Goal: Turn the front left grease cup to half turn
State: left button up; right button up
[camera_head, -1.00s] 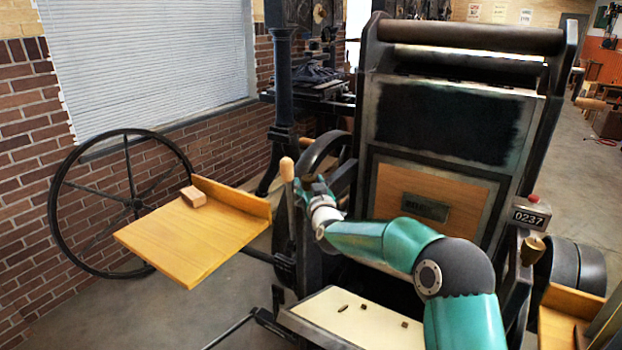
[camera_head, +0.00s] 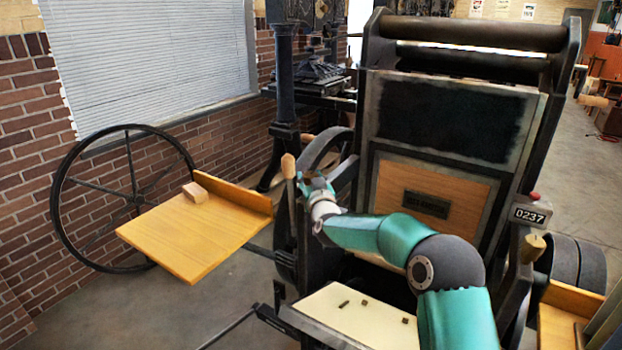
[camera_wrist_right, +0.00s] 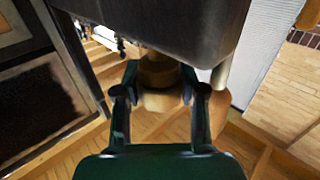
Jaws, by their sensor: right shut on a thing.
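My right gripper (camera_head: 318,187) reaches across the front of the press (camera_head: 445,115) to its left side, beside a lever with a wooden knob. In the right wrist view, my right gripper (camera_wrist_right: 160,90) is shut on a brass grease cup (camera_wrist_right: 163,101), with one finger on each side. The cup sits under a dark metal part of the press. How far the cup is turned cannot be told. In the head view, the gripper and arm hide this cup. Another brass cup (camera_head: 532,246) shows on the press's right side. My left gripper is not in view.
A wooden feed board (camera_head: 190,240) with a small block (camera_head: 194,193) juts out left. A spoked wheel (camera_head: 118,195) stands by the brick wall. The lever's wooden knob (camera_head: 288,165) is close to my right gripper. A counter (camera_head: 530,215) reads 0237.

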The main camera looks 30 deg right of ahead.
jog(key=shift+a+r+m+g+h+p, duration=0.1)
jog(key=shift+m+g+h+p, duration=0.45)
jog(key=shift+m+h+p, duration=0.45)
jog(key=shift+a+m+g+h+p, duration=0.1)
jog(key=shift+m+g+h+p, duration=0.5)
jog(key=shift+h+p, duration=0.65)
jog(key=shift+d+f+m+g+h+p, duration=0.1)
jog(key=shift+f+m+g+h+p, duration=0.1)
jog(key=shift+m+g+h+p, duration=1.25)
jog(key=shift+h+b, duration=0.3)
jog(key=o, duration=0.9)
jog(key=shift+s, duration=0.1)
jog(key=v, duration=1.2)
jog(key=shift+f, duration=0.1)
jog(key=shift+d, duration=0.1)
